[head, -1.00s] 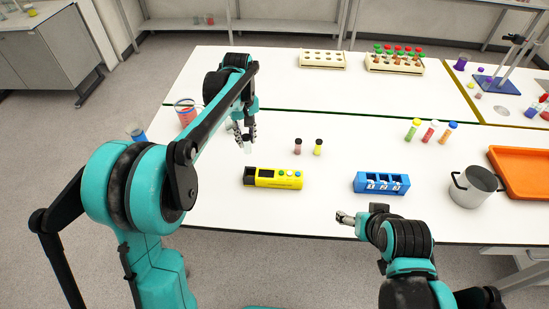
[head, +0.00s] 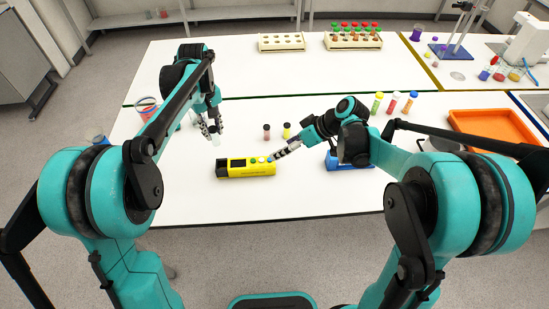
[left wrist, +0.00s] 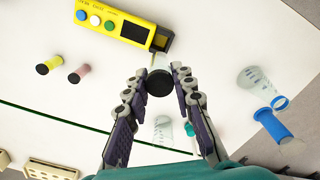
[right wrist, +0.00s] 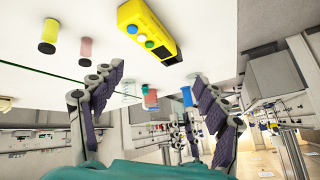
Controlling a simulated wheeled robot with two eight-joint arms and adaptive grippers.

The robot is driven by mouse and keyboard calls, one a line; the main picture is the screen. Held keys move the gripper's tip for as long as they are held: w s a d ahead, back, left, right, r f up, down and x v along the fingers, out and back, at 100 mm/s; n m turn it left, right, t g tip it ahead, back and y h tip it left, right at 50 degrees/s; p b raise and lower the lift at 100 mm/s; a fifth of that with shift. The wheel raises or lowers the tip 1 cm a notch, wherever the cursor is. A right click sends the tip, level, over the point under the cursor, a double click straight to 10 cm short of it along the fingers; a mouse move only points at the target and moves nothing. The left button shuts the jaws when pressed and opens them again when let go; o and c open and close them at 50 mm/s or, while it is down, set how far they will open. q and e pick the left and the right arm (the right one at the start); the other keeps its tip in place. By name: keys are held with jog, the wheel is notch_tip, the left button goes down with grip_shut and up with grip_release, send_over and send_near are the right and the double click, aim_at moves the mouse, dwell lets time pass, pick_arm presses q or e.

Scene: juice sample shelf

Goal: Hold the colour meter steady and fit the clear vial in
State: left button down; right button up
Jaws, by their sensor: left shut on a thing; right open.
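The yellow colour meter (head: 262,171) lies on the white table, with a dark screen, coloured buttons and a black socket end at its left. It also shows in the left wrist view (left wrist: 98,15) and right wrist view (right wrist: 148,30). My left gripper (head: 211,130) is shut on the clear vial (left wrist: 160,62), which has a black cap, and holds it above the table behind the meter's socket end, apart from the meter. My right gripper (head: 284,152) is open and empty, close to the button end of the meter; contact cannot be told.
A pink vial (head: 267,131) and a yellow vial (head: 287,130) stand behind the meter. An orange tray (head: 490,127) lies at the right. Glassware stands left. The table in front of the meter is clear.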

jog(key=w+a+f+n+g+y, duration=0.1)
jog(key=w+a+f+n+y, duration=0.15)
jog(key=w+f+n, duration=0.35)
jog(key=n+g+y, duration=0.2)
jog(key=n+y, duration=0.1)
send_near(256, 164)
jog(key=shift+w+a+f, duration=0.2)
jog(key=shift+a+f, duration=0.35)
jog(key=shift+a, duration=0.05)
jog(key=shift+w+a+f, duration=0.25)
jog(key=shift+a+f, duration=0.25)
jog(key=shift+a, duration=0.1)
jog(key=shift+a+f+y, duration=0.25)
jog(key=shift+a+f, duration=0.1)
jog(key=shift+a, duration=0.1)
jog(key=x, duration=0.6)
jog(key=shift+s+a+f, duration=0.1)
jog(key=shift+a+f, duration=0.05)
jog(key=shift+a, duration=0.1)
jog(key=c, duration=1.6)
pick_arm(q)
jog(key=shift+n, duration=0.5)
notch_tip(256, 164, down, 6)
jog(key=shift+f, duration=2.25)
